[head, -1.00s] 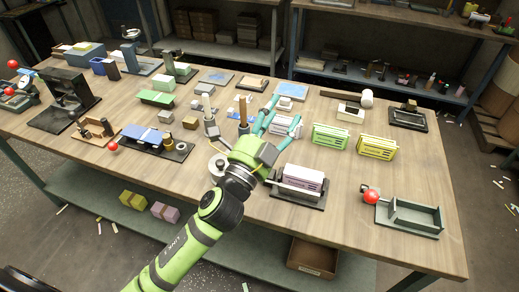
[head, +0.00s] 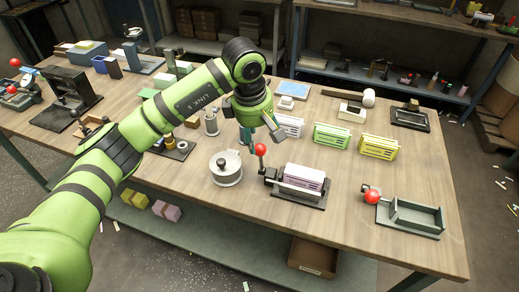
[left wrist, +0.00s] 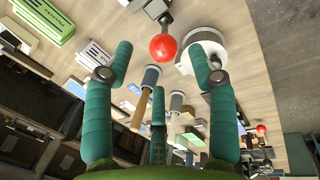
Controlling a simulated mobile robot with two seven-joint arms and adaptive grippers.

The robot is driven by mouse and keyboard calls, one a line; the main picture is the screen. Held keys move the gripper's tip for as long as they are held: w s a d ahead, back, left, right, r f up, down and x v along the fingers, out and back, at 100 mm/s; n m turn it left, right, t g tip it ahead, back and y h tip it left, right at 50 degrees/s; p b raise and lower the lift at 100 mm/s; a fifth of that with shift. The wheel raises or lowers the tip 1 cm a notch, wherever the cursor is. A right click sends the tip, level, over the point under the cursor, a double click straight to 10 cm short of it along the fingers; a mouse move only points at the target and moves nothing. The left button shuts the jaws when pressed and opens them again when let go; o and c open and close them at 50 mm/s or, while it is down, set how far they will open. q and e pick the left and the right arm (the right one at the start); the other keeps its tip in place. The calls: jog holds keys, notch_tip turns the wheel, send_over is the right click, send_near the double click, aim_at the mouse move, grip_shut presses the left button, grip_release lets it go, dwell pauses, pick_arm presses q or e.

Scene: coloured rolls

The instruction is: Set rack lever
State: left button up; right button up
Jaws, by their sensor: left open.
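The rack (head: 297,190) is a dark base holding a lilac block with stripes, near the table's front edge. Its lever rises at the left end, roughly upright, with a red ball (head: 261,150) on top. My left gripper (head: 258,136) hangs just behind the red ball in the head view, partly hidden by its own wrist. In the left wrist view my left gripper (left wrist: 160,58) has its teal fingers spread wide and empty. A red ball (left wrist: 163,47) shows in the gap between the fingertips; contact cannot be told. My right gripper is not in view.
A round metal pot (head: 226,168) stands left of the rack. A green-grey tray (head: 415,215) with its own red-ball lever (head: 372,197) lies to the right. White, green (head: 332,135) and yellow (head: 379,145) racks stand behind. Bare table lies between the rack and the tray.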

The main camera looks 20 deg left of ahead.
aim_at(259, 146)
pick_arm(q)
jog(key=shift+a, duration=0.4)
jog(key=p+x, duration=0.2)
jog(key=x, duration=0.3)
jog(key=shift+w+d+f+p, duration=0.1)
jog(key=shift+f+p, duration=0.2)
jog(key=shift+f, duration=0.1)
jog(key=shift+w+f, duration=0.1)
jog(key=shift+f, duration=0.4)
grip_shut()
